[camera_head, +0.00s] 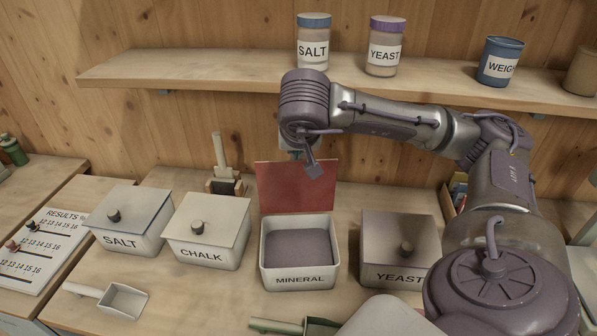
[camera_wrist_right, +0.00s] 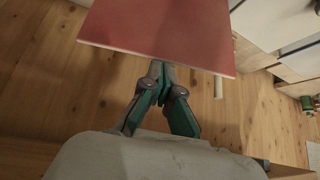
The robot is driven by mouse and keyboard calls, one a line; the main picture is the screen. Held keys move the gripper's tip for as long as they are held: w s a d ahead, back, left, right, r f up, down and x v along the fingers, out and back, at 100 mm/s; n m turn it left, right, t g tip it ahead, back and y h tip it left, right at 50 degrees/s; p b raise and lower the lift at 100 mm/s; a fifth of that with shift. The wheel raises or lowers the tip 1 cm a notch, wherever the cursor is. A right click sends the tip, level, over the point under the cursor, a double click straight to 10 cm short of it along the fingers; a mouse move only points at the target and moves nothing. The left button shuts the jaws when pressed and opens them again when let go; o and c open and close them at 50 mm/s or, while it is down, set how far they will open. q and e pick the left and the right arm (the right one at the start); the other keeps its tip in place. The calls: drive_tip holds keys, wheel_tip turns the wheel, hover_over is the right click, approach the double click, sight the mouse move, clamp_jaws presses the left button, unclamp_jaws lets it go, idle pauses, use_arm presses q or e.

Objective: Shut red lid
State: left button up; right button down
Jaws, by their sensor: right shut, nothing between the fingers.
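The red lid (camera_head: 297,187) stands open, roughly upright, at the back edge of the MINERAL bin (camera_head: 298,281). The bin is pale and holds dark grey powder. In the right wrist view the red lid (camera_wrist_right: 165,25) fills the top of the picture. My right gripper (camera_wrist_right: 162,78) is shut and empty, with its fingertips close to the lid's lower edge in that view. I cannot tell whether they touch it. In the head view my right wrist is above the lid, and the arm hides most of the gripper. My left gripper is not in view.
A scoop (camera_head: 121,301) lies at the front left. Above, a wooden shelf (camera_head: 220,72) carries jars and a blue cup (camera_head: 499,61). My right arm crosses over the YEAST side.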

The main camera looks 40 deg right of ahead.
sight(296, 173)
drive_tip(key=shift+g, duration=0.4)
drive_tip(key=s+a+f, duration=0.2)
drive_tip(key=f, duration=0.1)
drive_tip(key=shift+s+f, duration=0.1)
drive_tip(key=shift+s, duration=0.05)
drive_tip(key=shift+w+d+f, duration=0.25)
drive_tip(key=shift+w+d, duration=0.1)
drive_tip(key=shift+w, duration=0.2)
drive_tip(key=shift+w+d+f, duration=0.2)
drive_tip(key=shift+w+d, duration=0.1)
drive_tip(key=shift+w, duration=0.25)
drive_tip(key=shift+s+r, duration=0.2)
drive_tip(key=shift+s+a+r, duration=0.15)
drive_tip(key=shift+s+a, duration=0.1)
drive_tip(key=shift+s, duration=0.05)
drive_tip(key=shift+s+a+b, duration=0.15)
drive_tip(key=shift+s+b, duration=0.05)
drive_tip(key=shift+b, duration=0.1)
drive_tip(key=shift+f+b, duration=0.7)
drive_tip(key=shift+f, duration=0.15)
drive_tip(key=shift+f+b, duration=0.6)
drive_tip(key=shift+s+a, duration=0.1)
drive_tip(key=shift+s, duration=0.05)
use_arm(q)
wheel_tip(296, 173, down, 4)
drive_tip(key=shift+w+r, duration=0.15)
use_arm(e)
drive_tip(key=shift+s+r, duration=0.1)
drive_tip(key=shift+r, duration=0.05)
